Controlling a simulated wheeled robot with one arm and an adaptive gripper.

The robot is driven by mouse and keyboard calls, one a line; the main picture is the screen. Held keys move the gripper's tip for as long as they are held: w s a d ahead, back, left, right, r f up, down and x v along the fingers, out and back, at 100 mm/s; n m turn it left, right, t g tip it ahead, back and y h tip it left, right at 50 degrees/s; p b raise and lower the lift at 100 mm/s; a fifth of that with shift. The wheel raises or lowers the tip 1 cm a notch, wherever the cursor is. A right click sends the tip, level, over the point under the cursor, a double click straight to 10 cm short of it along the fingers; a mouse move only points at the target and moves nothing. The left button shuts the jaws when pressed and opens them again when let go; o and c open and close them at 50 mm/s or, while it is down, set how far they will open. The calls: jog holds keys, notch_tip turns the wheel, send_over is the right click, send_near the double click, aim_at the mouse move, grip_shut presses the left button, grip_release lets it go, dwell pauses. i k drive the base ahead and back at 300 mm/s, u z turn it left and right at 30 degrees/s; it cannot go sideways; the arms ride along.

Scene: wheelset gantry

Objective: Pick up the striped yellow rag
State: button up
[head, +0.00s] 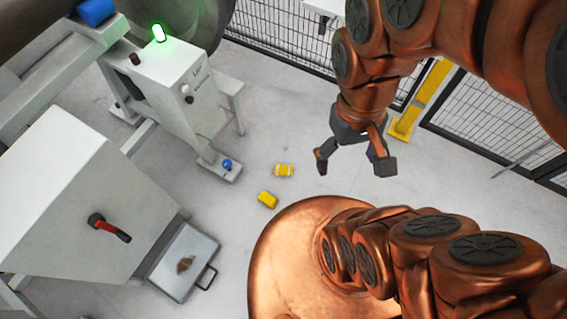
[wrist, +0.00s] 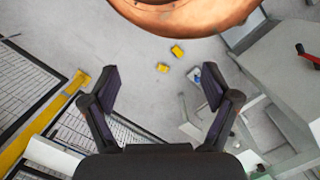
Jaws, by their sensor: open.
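The striped yellow rag (head: 284,170) lies on the grey floor, yellow with pale bands. A second, plain yellow piece (head: 267,200) lies just in front of it and to the left. Both also show small in the wrist view, where the rag (wrist: 162,68) looks smaller and the plain piece (wrist: 177,51) sits above right of it; the stripes are hard to make out there. My gripper (head: 351,163) is open and empty, raised above the floor to the right of the rag. In the wrist view its fingers (wrist: 160,88) are spread wide with the rag far beyond them.
A grey machine cabinet (head: 175,85) with a green lamp stands at the upper left. A blue knob (head: 227,164) sits on its foot plate. A metal tray (head: 184,262) with a brown patch lies at the lower left. Mesh fence (head: 285,38) and a yellow post (head: 420,98) stand behind.

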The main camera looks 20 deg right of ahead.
aim_at(281, 169)
jog(key=k, duration=0.5)
jog(key=u, duration=0.65)
jog(key=i, duration=0.95)
jog(key=z, duration=0.15)
